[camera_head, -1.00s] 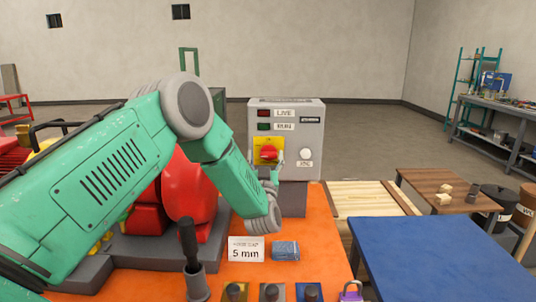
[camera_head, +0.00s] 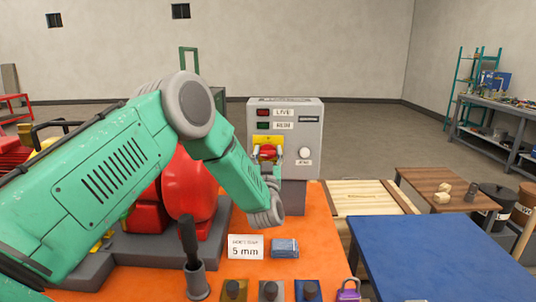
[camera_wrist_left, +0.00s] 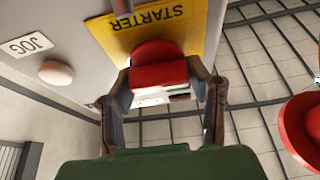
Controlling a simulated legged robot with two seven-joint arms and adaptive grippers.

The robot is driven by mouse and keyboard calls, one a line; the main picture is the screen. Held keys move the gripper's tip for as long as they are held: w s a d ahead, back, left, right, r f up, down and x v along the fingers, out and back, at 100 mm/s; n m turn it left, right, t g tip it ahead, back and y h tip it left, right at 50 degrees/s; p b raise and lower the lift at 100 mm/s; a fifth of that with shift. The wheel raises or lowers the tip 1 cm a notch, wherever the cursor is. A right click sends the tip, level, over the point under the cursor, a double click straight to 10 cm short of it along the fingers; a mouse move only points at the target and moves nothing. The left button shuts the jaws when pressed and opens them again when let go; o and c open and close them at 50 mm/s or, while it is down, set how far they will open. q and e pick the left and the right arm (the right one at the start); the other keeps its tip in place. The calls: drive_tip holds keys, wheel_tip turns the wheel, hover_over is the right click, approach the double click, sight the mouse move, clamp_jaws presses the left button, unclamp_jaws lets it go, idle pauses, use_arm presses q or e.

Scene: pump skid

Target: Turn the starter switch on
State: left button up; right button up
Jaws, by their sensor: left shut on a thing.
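The starter switch is a red handle (camera_head: 268,151) on a yellow plate (camera_head: 259,141), on the front of a grey control box (camera_head: 312,134). My left gripper (camera_head: 268,160) is at the switch, shut on the red handle. In the left wrist view the red handle (camera_wrist_left: 160,68) sits between the two fingers of my left gripper (camera_wrist_left: 160,82), under the yellow STARTER plate (camera_wrist_left: 155,24). The LIVE lamp (camera_head: 263,113) looks dark red and the RUN lamp (camera_head: 263,126) dark green. The handle's exact angle is partly hidden by the fingers. My right gripper is not in view.
The white JOG button (camera_head: 305,153) is right of the switch and shows close by in the left wrist view (camera_wrist_left: 56,72). A 5 mm card (camera_head: 245,247) and blue block (camera_head: 285,248) lie on the orange surface.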

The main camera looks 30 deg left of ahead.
use_arm(q)
drive_tip(key=shift+d+f, duration=0.1)
drive_tip(key=shift+f, duration=0.05)
drive_tip(key=shift+c, duration=0.2)
drive_tip(key=shift+m, duration=0.3)
drive_tip(key=shift+h, duration=0.4)
drive_tip(key=shift+m+t+h, duration=0.3)
drive_tip(key=shift+m, duration=0.7)
drive_tip(key=m+h, duration=0.1)
drive_tip(key=m, duration=0.1)
drive_tip(key=m+h+p, duration=0.1)
drive_tip(key=m, duration=0.1)
drive_tip(key=shift+f+m+t+h, duration=0.1)
drive_tip(key=shift+m+t+h, duration=0.3)
drive_tip(key=m+h, duration=0.2)
drive_tip(key=m, duration=0.3)
drive_tip(key=shift+d+f, duration=0.1)
drive_tip(key=m+h, duration=0.1)
drive_tip(key=m, duration=0.1)
drive_tip(key=m+g+h, duration=0.1)
drive_tip(key=m, duration=0.2)
drive_tip(key=shift+f, duration=0.1)
drive_tip(key=m+g, duration=0.1)
drive_tip(key=m, duration=0.1)
drive_tip(key=m+h, duration=0.1)
drive_tip(key=m, duration=0.2)
drive_tip(key=shift+f+g, duration=0.15)
drive_tip(key=shift+g, duration=0.25)
